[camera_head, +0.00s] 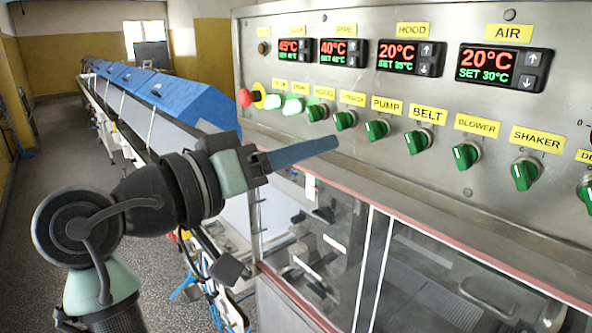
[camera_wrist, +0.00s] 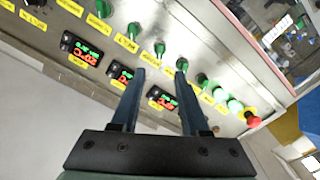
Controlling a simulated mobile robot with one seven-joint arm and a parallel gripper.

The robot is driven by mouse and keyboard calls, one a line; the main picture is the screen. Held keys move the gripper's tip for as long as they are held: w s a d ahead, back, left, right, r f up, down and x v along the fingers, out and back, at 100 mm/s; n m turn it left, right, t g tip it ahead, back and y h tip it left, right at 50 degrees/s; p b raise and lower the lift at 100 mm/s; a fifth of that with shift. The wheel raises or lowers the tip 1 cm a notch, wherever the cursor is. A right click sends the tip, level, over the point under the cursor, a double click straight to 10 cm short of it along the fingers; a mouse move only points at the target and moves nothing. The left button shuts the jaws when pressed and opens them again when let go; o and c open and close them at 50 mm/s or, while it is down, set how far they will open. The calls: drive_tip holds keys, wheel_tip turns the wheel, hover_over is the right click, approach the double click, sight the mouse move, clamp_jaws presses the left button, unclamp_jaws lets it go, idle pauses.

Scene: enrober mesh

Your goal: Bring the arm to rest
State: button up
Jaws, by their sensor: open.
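My gripper (camera_head: 336,143) is stretched out to the right in the head view, with its blue-grey fingers in front of the lower left part of the control panel (camera_head: 455,190), just below the row of knobs. In the wrist view my gripper (camera_wrist: 160,72) has its two fingers apart with nothing between them. Its tips point at the panel, near the displays and green knobs. I cannot tell the exact gap to the panel, but no knob is held. My arm is bent at the lower left of the head view.
The panel carries displays such as the AIR display (camera_head: 502,68), several green knobs like the PUMP knob (camera_head: 376,130), and a red stop button (camera_head: 245,97). Below is a glazed machine cabinet (camera_head: 420,275). A conveyor with blue covers (camera_head: 150,85) runs back; floor (camera_head: 60,180) at left is clear.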

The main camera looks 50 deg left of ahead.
drive_tip(key=shift+s, duration=0.7)
drive_tip(key=w+d+r+m+t+b, duration=0.1)
drive_tip(key=w+d+r, duration=0.1)
drive_tip(key=w+d, duration=0.15)
drive_tip(key=w+d+r+t+y, duration=0.1)
drive_tip(key=w+d, duration=0.1)
drive_tip(key=d, duration=0.3)
drive_tip(key=w+d+r+m+t+b, duration=0.1)
drive_tip(key=w+d+r, duration=0.15)
drive_tip(key=d, duration=0.25)
drive_tip(key=s+d+r+m+t, duration=0.2)
drive_tip(key=s+d+r+t, duration=0.1)
drive_tip(key=d, duration=0.5)
drive_tip(key=s+d+r+m+t, duration=0.1)
drive_tip(key=s+d+r+t, duration=0.2)
drive_tip(key=d, duration=0.5)
drive_tip(key=shift+s+r+m, duration=0.4)
drive_tip(key=shift+s+r, duration=0.35)
drive_tip(key=shift+f+b, duration=0.1)
drive_tip(key=shift+b, duration=0.25)
